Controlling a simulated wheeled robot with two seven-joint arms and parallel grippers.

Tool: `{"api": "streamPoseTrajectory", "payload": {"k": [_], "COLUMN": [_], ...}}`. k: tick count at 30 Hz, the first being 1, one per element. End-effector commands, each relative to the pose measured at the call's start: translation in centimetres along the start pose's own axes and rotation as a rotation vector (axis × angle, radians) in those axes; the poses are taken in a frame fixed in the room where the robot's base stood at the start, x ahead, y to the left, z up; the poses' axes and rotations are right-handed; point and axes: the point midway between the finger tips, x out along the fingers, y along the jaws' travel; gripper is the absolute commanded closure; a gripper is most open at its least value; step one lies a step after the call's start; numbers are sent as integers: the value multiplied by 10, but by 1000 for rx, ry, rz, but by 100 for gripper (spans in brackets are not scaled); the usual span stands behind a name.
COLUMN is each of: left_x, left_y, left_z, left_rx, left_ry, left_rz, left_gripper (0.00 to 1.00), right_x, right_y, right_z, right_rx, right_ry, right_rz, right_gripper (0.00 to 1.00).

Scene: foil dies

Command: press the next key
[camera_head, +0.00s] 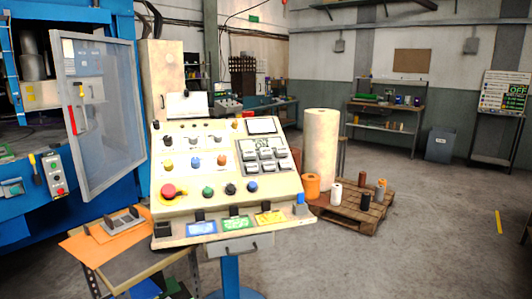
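A sloped cream control panel (225,170) stands in front of me on a blue post. A block of several grey keys (265,153) sits on its right half, below a small pale screen (262,126). Which key is meant cannot be told, and the key labels are too small to read. A large red mushroom button (168,190) is at the lower left of the panel. A green knob (208,191), a black knob (230,188) and a blue knob (251,186) run to its right. Neither of my grippers is in view.
A blue machine (110,190) with an open framed door (100,115) stands left. A small bench with an orange sheet (95,238) is at front left. A pallet (350,208) with rolls is right of the panel. The floor (430,230) farther right is mostly clear.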

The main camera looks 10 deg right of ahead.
Motion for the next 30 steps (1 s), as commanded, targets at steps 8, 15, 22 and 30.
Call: {"api": "streamPoseTrajectory", "payload": {"k": [8, 15, 22, 30], "left_x": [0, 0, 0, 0], "left_y": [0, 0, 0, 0], "left_z": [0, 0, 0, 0], "left_rx": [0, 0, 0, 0], "left_ry": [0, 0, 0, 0], "left_rz": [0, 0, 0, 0], "left_gripper": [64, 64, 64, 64], "right_x": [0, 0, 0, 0], "right_y": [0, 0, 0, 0], "right_z": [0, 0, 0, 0], "right_rx": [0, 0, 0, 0], "right_ry": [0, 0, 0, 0], "right_rz": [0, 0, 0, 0], "right_gripper": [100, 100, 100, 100]}}
